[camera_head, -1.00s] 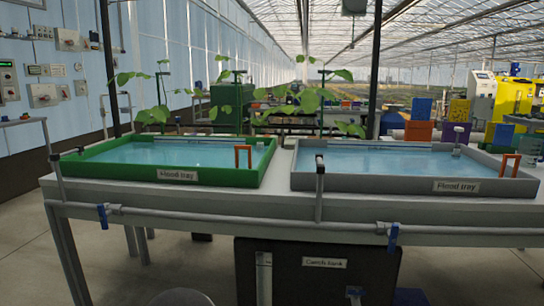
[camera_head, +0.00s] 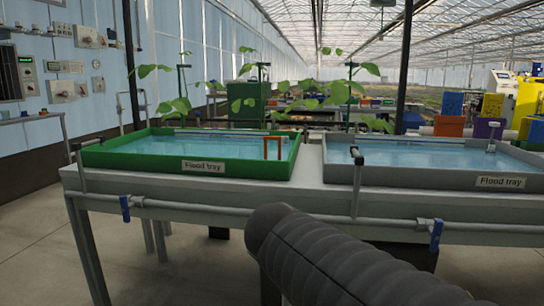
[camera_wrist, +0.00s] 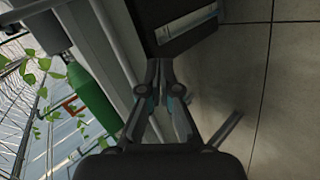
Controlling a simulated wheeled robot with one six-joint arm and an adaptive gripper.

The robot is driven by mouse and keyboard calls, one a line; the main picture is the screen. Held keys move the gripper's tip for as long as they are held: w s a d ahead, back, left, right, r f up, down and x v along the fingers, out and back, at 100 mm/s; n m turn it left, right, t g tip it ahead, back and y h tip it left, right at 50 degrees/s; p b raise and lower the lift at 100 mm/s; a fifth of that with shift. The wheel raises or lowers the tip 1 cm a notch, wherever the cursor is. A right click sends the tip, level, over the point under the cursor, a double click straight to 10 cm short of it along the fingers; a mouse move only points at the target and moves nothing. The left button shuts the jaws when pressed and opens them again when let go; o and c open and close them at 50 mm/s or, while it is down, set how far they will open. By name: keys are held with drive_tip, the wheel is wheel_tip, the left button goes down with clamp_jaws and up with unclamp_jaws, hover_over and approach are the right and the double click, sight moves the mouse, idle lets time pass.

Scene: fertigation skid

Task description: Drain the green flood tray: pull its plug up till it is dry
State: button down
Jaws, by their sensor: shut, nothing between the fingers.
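The green flood tray (camera_head: 190,170) stands on the bench at the left in the head view, with blue water in it. An orange-red hoop (camera_head: 273,147) stands at its right end. I cannot clearly make out which part is the plug. In the wrist view the tray (camera_wrist: 92,97) lies at the left, tilted, with the hoop (camera_wrist: 68,103) beyond its green wall. My gripper (camera_wrist: 158,66) is shut and empty, apart from the tray and in front of the bench. In the head view only my arm shows.
A grey flood tray (camera_head: 430,176) with water stands to the right. A pipe (camera_head: 200,210) with blue-handled valves (camera_head: 125,207) runs along the bench front. A dark tank (camera_wrist: 205,42) is below. Plants (camera_head: 172,103) rise behind the green tray. The floor in front is clear.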

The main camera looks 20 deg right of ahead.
drive_tip(key=w+d+r+n+t+h+b, duration=0.1)
drive_tip(key=w+d+r+n+t+b, duration=0.1)
drive_tip(key=w+n, duration=0.5)
drive_tip(key=w+d+r+n+t+h+b, duration=0.2)
drive_tip(key=w+d+r+n+t, duration=0.2)
drive_tip(key=w, duration=1.3)
drive_tip(key=w+d+r+n+t+h+b, duration=0.1)
drive_tip(key=w+d+r+n+t+b, duration=0.1)
drive_tip(key=w+r+n, duration=0.4)
drive_tip(key=shift+w+d+r+n+t, duration=0.1)
drive_tip(key=shift+w+d+n+t, duration=0.15)
drive_tip(key=shift+w+n, duration=0.65)
drive_tip(key=shift+w+d+r+n+t, duration=0.15)
drive_tip(key=shift+w+n+t, duration=0.2)
drive_tip(key=shift+w+n, duration=0.55)
drive_tip(key=shift+w+d+r+n+t, duration=0.1)
drive_tip(key=shift+w+d+n+t, duration=0.15)
drive_tip(key=shift+w+n, duration=0.65)
drive_tip(key=shift+w+m, duration=0.2)
drive_tip(key=shift+m, duration=0.1)
